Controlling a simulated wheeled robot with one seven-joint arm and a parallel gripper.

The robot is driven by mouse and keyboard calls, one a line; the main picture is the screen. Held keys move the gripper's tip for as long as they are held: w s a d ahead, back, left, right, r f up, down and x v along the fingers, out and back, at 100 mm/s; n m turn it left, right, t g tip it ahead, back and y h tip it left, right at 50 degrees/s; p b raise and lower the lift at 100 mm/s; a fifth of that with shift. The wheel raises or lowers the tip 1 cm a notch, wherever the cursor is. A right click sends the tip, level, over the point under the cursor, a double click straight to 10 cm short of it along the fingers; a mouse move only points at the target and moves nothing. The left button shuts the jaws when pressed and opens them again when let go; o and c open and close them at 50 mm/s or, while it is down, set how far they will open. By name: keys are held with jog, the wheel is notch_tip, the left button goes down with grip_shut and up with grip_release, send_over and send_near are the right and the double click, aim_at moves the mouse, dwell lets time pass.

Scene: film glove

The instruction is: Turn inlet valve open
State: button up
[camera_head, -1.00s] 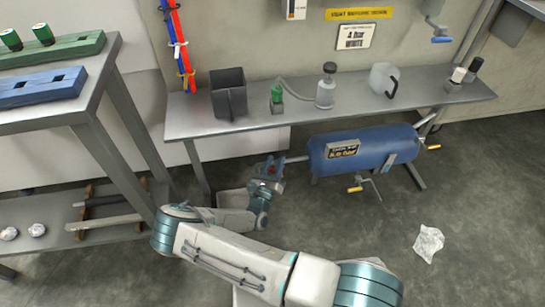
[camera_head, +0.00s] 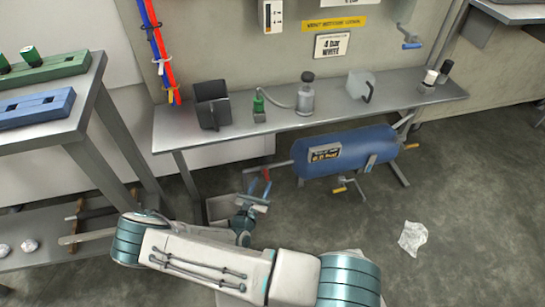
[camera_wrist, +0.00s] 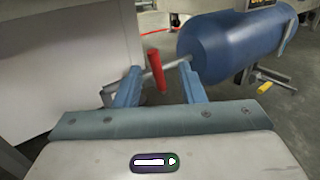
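The blue tank (camera_head: 345,155) lies under the metal bench, with a thin pipe (camera_head: 280,164) leaving its left end. A red lever handle (camera_head: 267,174) is at this pipe; I take it as the inlet valve. The red handle (camera_wrist: 156,72) stands nearly upright in the wrist view. My gripper (camera_head: 260,187) has its two blue fingers spread apart. In the wrist view my gripper (camera_wrist: 160,86) has the handle in the gap between its fingers, apart from both as far as I can see. Whether the handle's depth matches the fingertips is unclear.
Yellow-handled cranks sit below the tank (camera_head: 340,189) and at its right end (camera_head: 412,145). The bench (camera_head: 290,136) is above, with a dark container (camera_head: 212,104) and bottles. A shelf unit (camera_head: 105,130) stands left. Crumpled paper (camera_head: 412,238) lies on the floor.

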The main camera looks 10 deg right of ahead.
jog(key=r+p+v, duration=0.1)
jog(key=p+v, duration=0.1)
jog(key=v, duration=0.3)
jog(key=s+d+r+m+g+h+p, duration=0.1)
jog(key=r+m+g+p, duration=0.3)
jog(key=r, duration=0.6)
jog(key=s+d+r+m+g+h+p, duration=0.1)
jog(key=d+r+m+g+h+p, duration=0.2)
jog(key=r+m+g, duration=0.4)
jog(key=shift+s+d+r+m+p, duration=0.4)
jog(key=shift+d+r+m, duration=0.55)
jog(key=shift+r, duration=0.9)
jog(key=shift+a, duration=0.2)
